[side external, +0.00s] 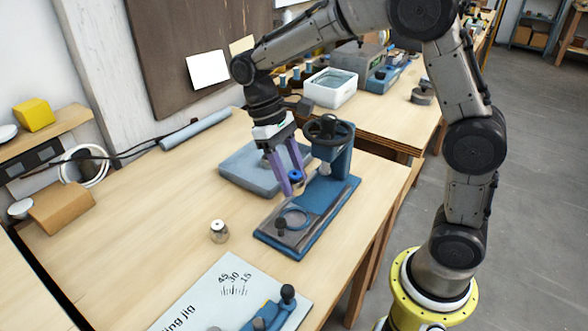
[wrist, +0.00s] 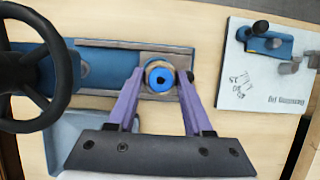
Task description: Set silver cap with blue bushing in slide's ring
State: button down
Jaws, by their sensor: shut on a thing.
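My gripper (side external: 294,187), with two purple fingers, is shut on a small cap with a blue bushing (side external: 295,175). The bushing's round face with a dark centre shows between the fingertips in the wrist view (wrist: 161,84). The cap's silver part is mostly hidden. The slide's ring (side external: 292,218) lies on the dark slide plate of the blue press, beside a black knob (side external: 281,224). In the side view the held cap is above the plate, behind the ring. In the wrist view the cap overlaps the ring area, covering most of it.
The blue press (side external: 340,170) carries a black handwheel (side external: 328,130) close to my gripper. A grey pad (side external: 237,164) lies behind it. A small silver-topped piece (side external: 219,231) stands on the table at left. A white jig board (side external: 220,290) lies at the front.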

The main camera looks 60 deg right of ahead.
aim_at(298, 221)
jog(key=shift+f, duration=4.05)
jog(key=shift+f, duration=0.1)
jog(key=shift+c, duration=1.2)
grip_release()
jog(key=v, duration=1.3)
jog(key=shift+w+r, duration=0.1)
jog(key=shift+r, duration=0.3)
jog(key=shift+s+r+v, duration=0.1)
jog(key=shift+s+v, duration=0.1)
jog(key=shift+v, duration=1.25)
jog(key=shift+s+r+v, duration=0.1)
jog(key=shift+s+v, duration=0.05)
jog(key=shift+v, duration=1.3)
jog(key=shift+s+r+v, duration=0.1)
jog(key=shift+s+v, duration=0.1)
jog(key=shift+v, duration=1.3)
jog(key=shift+f, duration=0.1)
